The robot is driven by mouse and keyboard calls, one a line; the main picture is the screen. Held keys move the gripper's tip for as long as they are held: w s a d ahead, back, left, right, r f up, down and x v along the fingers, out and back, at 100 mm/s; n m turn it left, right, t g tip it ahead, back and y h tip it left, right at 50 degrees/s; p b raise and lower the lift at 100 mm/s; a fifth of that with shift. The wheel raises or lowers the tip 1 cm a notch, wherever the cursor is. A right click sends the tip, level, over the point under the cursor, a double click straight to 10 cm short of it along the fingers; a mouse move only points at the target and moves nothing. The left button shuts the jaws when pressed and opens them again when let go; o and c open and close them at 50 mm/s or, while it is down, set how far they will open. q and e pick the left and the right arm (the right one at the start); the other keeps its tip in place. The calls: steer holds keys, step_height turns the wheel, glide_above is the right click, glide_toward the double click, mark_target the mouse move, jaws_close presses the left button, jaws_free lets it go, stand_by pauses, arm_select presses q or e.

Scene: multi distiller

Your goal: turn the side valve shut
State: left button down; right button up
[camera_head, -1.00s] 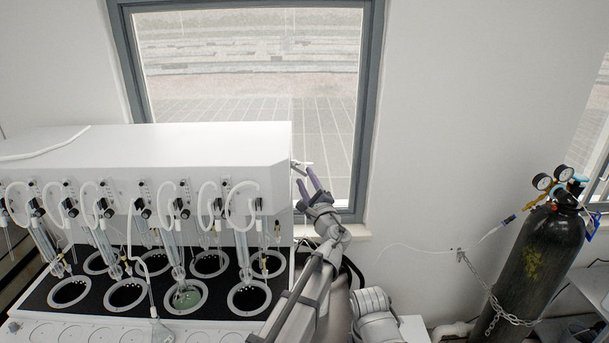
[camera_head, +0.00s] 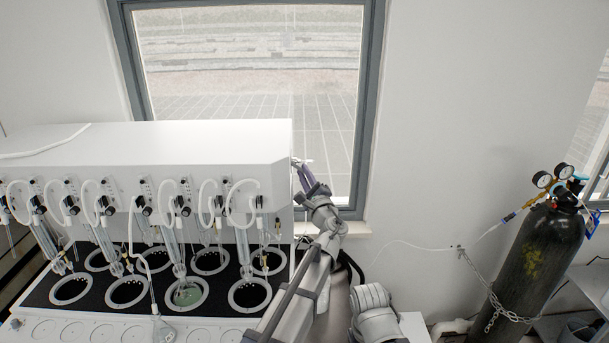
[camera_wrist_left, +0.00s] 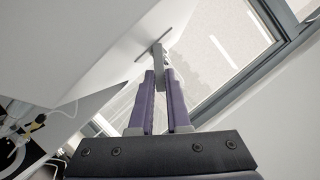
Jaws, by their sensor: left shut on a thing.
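The side valve (camera_head: 301,161) is a small grey-metal piece on the right side of the white distiller (camera_head: 200,148). In the left wrist view the valve (camera_wrist_left: 157,56) shows as a T shape, with a thin crossbar and a short stem. My left gripper (camera_head: 302,174) is at the distiller's right side, just below the crossbar. In the left wrist view its purple fingers (camera_wrist_left: 161,80) are closed on the stem from both sides. The finger tips partly hide the stem. My right gripper is not in view.
Glass tubes and white hoses line the distiller's front above several round wells (camera_head: 249,295). A window (camera_head: 250,70) is behind the gripper. A black gas cylinder (camera_head: 535,260) with gauges stands chained at the right.

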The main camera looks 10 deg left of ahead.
arm_select(q)
steer(key=shift+f, duration=0.1)
steer(key=m+t+b, duration=0.1)
steer(key=m, duration=0.1)
steer(key=a+m+t+h+b, duration=0.1)
steer(key=m, duration=0.2)
steer(key=f+m+h+b, duration=0.1)
steer(key=m+b, duration=0.1)
steer(key=shift+s+a+m+t, duration=0.2)
steer(key=shift+m+t, duration=0.1)
steer(key=shift+t, duration=0.1)
steer(key=c, duration=0.9)
jaws_free()
steer(key=shift+f, duration=0.1)
